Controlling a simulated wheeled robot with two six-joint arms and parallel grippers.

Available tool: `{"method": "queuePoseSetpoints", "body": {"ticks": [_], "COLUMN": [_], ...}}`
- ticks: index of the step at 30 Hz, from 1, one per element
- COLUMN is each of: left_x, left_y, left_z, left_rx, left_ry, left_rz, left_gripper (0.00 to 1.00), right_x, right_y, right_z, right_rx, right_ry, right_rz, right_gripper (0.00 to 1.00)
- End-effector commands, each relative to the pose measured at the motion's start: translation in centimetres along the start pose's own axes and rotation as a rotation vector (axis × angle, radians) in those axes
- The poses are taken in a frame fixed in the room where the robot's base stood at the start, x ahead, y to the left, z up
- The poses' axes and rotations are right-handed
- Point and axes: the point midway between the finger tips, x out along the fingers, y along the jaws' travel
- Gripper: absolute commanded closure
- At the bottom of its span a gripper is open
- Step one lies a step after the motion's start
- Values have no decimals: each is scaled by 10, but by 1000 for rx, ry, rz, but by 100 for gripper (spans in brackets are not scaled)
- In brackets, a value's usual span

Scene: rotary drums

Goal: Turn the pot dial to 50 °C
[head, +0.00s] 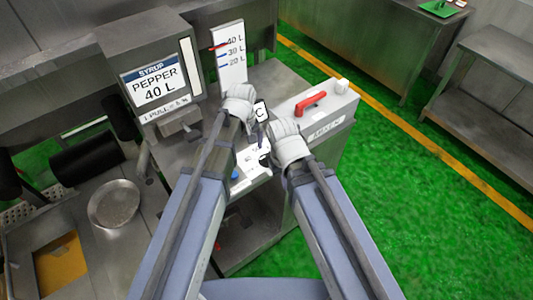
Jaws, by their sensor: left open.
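A white panel (253,160) on the steel unit lies between my two forearms, mostly covered by my wrists. A small sign with a letter C (260,112) stands just behind it. The pot dial itself cannot be made out; my wrists and gripper hide that spot. My left gripper (257,138) is open over the panel, pointing down; whether it touches anything there cannot be told. My right wrist is just to the right of the panel, and its fingers are hidden or too small to tell.
A box labelled PEPPER 40 L (155,85) and a level gauge (231,55) stand behind at left. A red lever (310,103) sits on a white box to the right. A round metal pan (114,203) lies at left. Green floor is clear at right.

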Motion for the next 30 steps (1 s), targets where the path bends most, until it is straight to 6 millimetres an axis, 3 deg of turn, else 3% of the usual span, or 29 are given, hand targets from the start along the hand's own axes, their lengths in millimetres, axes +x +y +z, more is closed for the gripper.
{"method": "queuePoseSetpoints", "body": {"ticks": [1, 4, 9, 20, 30], "left_x": [0, 1, 1, 8, 44], "left_y": [19, 46, 68, 69, 68], "left_z": [-5, -5, -2, 0, 0], "left_rx": [-36, -117, -200, -211, -211], "left_ry": [-4, -11, -17, -18, -18], "left_rz": [-2, -7, -15, -15, -15], "left_gripper": [0, 0, 0, 0, 0], "right_x": [0, 0, 0, 7, 42], "right_y": [0, 0, 0, -1, -4], "right_z": [0, 0, 0, 0, -2], "right_rx": [0, 0, 0, 0, 2], "right_ry": [0, 0, 0, 0, 0], "right_rz": [0, 0, 0, 0, 0], "right_gripper": [100, 100, 100, 100, 100]}}
